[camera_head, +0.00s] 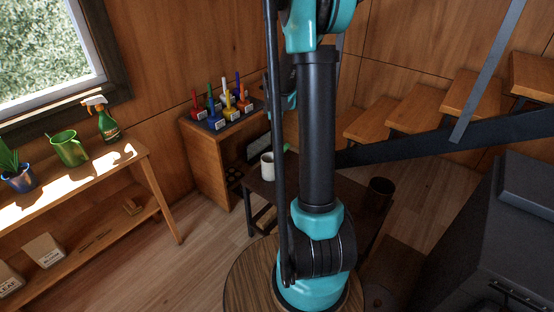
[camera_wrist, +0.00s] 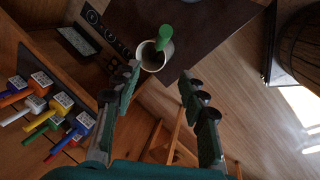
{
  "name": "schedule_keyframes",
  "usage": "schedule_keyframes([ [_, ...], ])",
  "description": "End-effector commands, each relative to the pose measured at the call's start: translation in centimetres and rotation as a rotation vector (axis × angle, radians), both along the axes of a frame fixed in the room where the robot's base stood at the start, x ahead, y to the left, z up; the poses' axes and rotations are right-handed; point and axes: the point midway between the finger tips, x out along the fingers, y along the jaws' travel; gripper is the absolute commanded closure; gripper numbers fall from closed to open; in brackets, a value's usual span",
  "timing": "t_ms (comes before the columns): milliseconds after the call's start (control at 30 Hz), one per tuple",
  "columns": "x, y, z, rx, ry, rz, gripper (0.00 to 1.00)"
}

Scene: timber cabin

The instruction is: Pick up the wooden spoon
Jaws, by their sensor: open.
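A white mug (camera_head: 267,165) stands on the low dark table (camera_head: 335,192); the mug also shows in the wrist view (camera_wrist: 150,58). A green-ended utensil (camera_wrist: 164,34) stands tilted in the mug, its lower part hidden inside; I cannot tell whether it is the wooden spoon. No other spoon is clear. My gripper (camera_wrist: 159,76) is open and empty in the wrist view, its fingertips pointing towards the mug and apart from it. In the head view my arm mostly hides the gripper.
Several coloured labelled tools (camera_head: 226,108) stand in a tray on a wooden cabinet behind the table. A dark cup (camera_head: 380,193) is at the table's right. At left, a wooden shelf (camera_head: 150,168) carries a green watering can (camera_head: 69,149) and a spray bottle (camera_head: 107,124). Stairs (camera_head: 415,105) rise behind.

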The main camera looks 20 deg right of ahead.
Motion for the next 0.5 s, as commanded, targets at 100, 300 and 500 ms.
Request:
schedule_keyframes([
  [100,0.5,-0.2,-1.2,-0.002,0.001,0.005,0.57],
  [300,1.3,-0.6,-4.4,-0.001,0.001,0.005,0.57],
  [500,2.1,-1.0,-7.5,-0.001,0.001,0.005,0.57],
])
